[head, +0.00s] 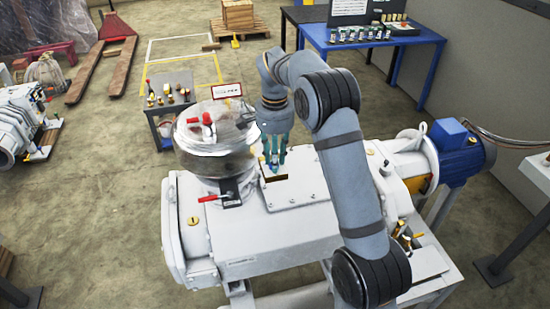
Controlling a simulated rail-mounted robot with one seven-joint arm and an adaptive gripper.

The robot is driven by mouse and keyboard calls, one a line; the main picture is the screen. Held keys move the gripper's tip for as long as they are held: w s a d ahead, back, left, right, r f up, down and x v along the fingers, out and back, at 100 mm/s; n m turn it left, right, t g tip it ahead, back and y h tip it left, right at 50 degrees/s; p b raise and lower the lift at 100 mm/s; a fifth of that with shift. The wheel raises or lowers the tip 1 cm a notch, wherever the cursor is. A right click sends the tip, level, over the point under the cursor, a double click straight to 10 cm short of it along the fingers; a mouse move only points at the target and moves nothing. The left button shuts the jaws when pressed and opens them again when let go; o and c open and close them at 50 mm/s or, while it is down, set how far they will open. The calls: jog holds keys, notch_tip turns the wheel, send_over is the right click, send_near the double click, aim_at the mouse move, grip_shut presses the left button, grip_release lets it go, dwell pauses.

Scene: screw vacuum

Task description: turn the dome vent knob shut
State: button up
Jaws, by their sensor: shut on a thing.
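The clear dome (203,158) stands on the left part of the white machine housing. Red knobs (207,118) show on its top; I cannot tell for sure which one is the vent knob, or how far it is turned. My gripper (273,168), with teal fingers, points down to the right of the dome, apart from the red knobs. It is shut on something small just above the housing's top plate. The fingers mostly hide this thing, so I cannot tell what it is.
A red-handled lever (214,198) sticks out in front of the dome. A small sign (227,90) stands behind it. The housing (260,235) carries a bolted plate (305,195). A blue motor (458,150) is at right. A small parts table (170,103) and a blue workbench (375,40) stand behind.

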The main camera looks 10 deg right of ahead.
jog(key=shift+w+r, duration=0.15)
jog(key=shift+w, duration=0.05)
grip_shut()
jog(key=shift+r+n, duration=0.1)
jog(key=shift+n, duration=0.3)
jog(key=shift+w+n+p, duration=0.1)
jog(key=shift+n+p, duration=0.35)
jog(key=shift+n, duration=0.55)
jog(key=n+p, duration=0.1)
jog(key=n, duration=0.5)
jog(key=shift+a+r+p, duration=0.1)
jog(key=shift+a+p, duration=0.05)
jog(key=shift+p, duration=0.2)
jog(key=n+p, duration=0.1)
jog(key=n, duration=0.3)
jog(key=shift+a+n, duration=0.15)
jog(key=shift+n, duration=0.25)
jog(key=shift+a+n+p, duration=0.15)
jog(key=shift+n+p, duration=0.55)
jog(key=shift+n, duration=1.5)
